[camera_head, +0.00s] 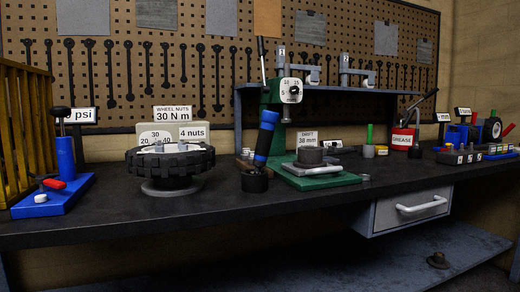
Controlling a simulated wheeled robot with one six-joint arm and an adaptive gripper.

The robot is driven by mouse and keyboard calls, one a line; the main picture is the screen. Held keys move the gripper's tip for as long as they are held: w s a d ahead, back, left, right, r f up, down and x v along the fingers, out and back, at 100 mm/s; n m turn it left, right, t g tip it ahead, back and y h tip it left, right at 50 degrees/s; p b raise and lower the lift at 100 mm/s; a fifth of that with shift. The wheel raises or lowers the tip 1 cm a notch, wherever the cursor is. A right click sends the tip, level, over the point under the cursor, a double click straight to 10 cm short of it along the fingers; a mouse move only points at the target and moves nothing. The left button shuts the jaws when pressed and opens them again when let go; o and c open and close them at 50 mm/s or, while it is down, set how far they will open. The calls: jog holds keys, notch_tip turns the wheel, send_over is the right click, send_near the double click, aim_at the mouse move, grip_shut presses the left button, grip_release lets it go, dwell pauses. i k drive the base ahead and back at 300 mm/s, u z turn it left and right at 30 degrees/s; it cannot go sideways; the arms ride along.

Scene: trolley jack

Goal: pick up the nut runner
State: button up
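A tool with a blue body and black bands, which looks like the nut runner (265,138), stands tilted in the middle of the bench. Its top leans to the right. Its lower end meets a short dark round holder or socket (255,182); I cannot tell whether it sits inside it. It stands just in front of the green press and hides part of it. My gripper is not in view.
The green arbor press (312,182) is close on the right, with a lever (262,60) rising above. A tyred wheel (170,162) with a "WHEEL NUTS 30 N m" sign (172,113) is left. A blue pump (66,160) stands far left. The bench front (215,217) is clear.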

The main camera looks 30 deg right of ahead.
aim_at(269, 119)
jog(key=u, duration=1.5)
jog(key=k, duration=0.85)
jog(key=z, duration=1.4)
jog(key=i, duration=0.5)
